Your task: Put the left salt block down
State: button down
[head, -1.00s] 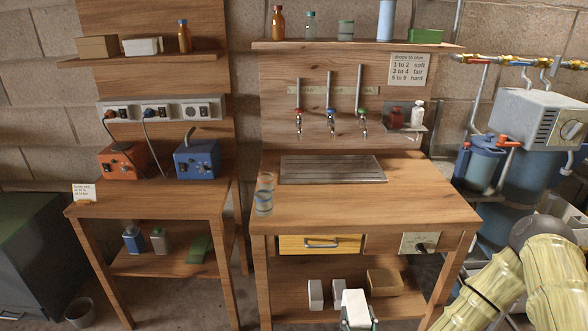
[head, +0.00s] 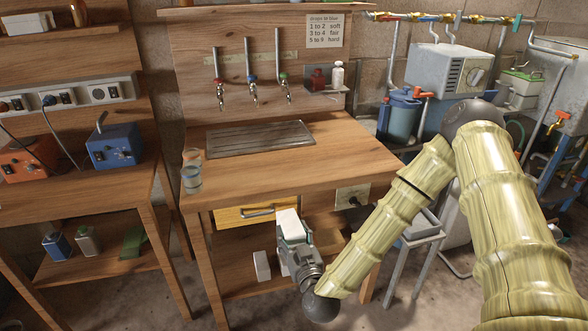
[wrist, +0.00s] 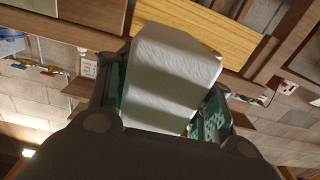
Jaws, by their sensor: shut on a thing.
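My gripper (head: 292,232) is shut on a white salt block (head: 288,222), in front of the sink bench just below its drawer. In the wrist view the block (wrist: 168,78) fills the space between the green-padded fingers and looks tilted there. On the bench's lower shelf (head: 242,284) a second white block (head: 262,265) stands upright, behind and to the left of my gripper. My gripper and arm hide much of the shelf to the right of that block.
The yellow drawer (head: 243,215) is shut, just above and left of the held block. The rest of the bench top (head: 290,165) is largely clear. A grey stool (head: 418,240) stands right of the bench.

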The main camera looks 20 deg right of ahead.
jog(key=w+d+r+b, duration=0.1)
jog(key=w+r+b, duration=0.5)
jog(key=r, duration=0.8)
jog(key=p, duration=0.2)
send_over(290, 174)
jog(key=shift+w+f+m, duration=0.2)
jog(key=shift+m, duration=0.1)
jog(key=shift+f, duration=1.7)
jog(key=c, duration=1.1)
grip_release()
jog(key=shift+s+f, duration=0.1)
jog(key=shift+f, duration=0.15)
jog(key=o, duration=0.5)
